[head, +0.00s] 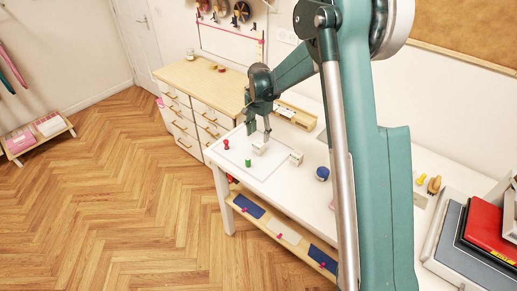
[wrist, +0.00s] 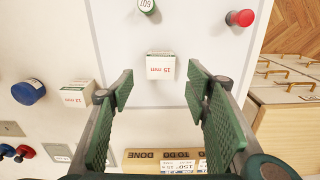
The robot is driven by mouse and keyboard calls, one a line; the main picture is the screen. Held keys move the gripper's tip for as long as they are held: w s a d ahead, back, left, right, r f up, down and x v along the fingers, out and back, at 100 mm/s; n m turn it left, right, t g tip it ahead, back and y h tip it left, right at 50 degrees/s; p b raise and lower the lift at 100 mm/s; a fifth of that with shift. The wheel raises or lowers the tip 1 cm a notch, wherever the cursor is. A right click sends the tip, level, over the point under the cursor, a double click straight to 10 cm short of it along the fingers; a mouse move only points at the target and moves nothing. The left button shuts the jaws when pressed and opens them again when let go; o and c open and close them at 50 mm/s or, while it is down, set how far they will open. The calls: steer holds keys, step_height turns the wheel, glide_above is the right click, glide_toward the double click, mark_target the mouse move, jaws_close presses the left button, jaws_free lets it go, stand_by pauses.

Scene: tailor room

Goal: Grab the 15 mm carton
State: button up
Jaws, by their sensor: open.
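The 15 mm carton (wrist: 160,66) is a small white box with red lettering. It stands on a pale mat (wrist: 110,30) on the white table, just beyond my fingertips in the wrist view. In the head view the carton (head: 259,149) shows below my gripper (head: 258,135). In the wrist view my gripper (wrist: 160,82) is open, with its green fingers spread wide and nothing between them. The carton lies roughly centred between the two fingers, and I see no contact. A similar 12 mm carton (wrist: 76,94) stands to the left, near the left finger.
A green spool (wrist: 147,6) and a red pin-like piece (wrist: 240,18) stand beyond the carton. A blue round tin (wrist: 29,91) is at the left. A wooden tray (wrist: 165,160) marked DONE and TO DO lies at the near edge. A drawer cabinet (head: 200,95) adjoins the table.

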mark_target(258, 143)
steer(key=shift+f, duration=1.3)
steer(key=shift+f, duration=0.15)
steer(key=shift+a+f, duration=0.1)
steer(key=shift+f, duration=2.35)
steer(key=shift+c, duration=0.4)
steer(key=c, duration=0.9)
